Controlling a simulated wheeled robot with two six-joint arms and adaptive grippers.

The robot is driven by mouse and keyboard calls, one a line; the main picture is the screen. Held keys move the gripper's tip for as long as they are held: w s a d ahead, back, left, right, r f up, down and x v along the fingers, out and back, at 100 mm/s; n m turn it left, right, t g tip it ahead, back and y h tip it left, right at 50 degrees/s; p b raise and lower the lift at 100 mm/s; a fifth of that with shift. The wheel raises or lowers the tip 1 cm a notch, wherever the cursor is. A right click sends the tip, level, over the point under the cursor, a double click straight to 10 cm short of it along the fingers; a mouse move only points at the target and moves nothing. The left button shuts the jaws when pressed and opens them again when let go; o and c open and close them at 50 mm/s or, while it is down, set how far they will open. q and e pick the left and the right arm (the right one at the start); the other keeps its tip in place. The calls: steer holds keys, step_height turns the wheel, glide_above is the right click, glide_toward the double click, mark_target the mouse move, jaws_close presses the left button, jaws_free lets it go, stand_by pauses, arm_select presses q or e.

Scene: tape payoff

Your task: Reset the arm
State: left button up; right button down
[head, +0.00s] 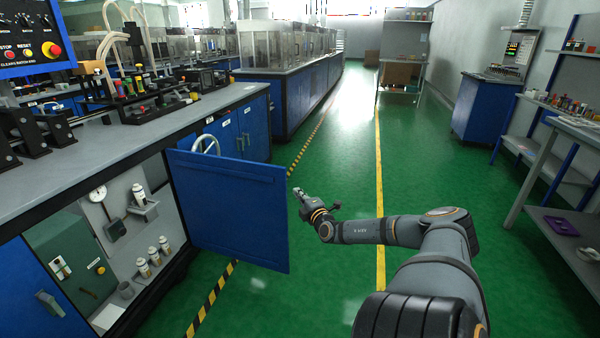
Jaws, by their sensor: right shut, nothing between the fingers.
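My right arm reaches in from the lower right. Its gripper (299,192) is shut and empty, in the air over the green floor. It is close to the outer edge of an open blue cabinet door (230,205); I cannot tell whether they touch. The door stands swung out from the bench at the left, with a pale curved handle (206,143) showing above its top edge. My left gripper is out of view.
The open cabinet (122,240) holds several white bottles and a gauge. The bench top (60,170) carries machine parts and a control panel (35,35) with red buttons. Shelving (560,205) stands at the right. The green floor (340,150) between is clear.

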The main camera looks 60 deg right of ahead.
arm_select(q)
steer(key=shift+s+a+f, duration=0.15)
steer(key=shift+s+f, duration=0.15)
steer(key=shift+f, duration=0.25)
arm_select(e)
steer(key=shift+s, duration=0.2)
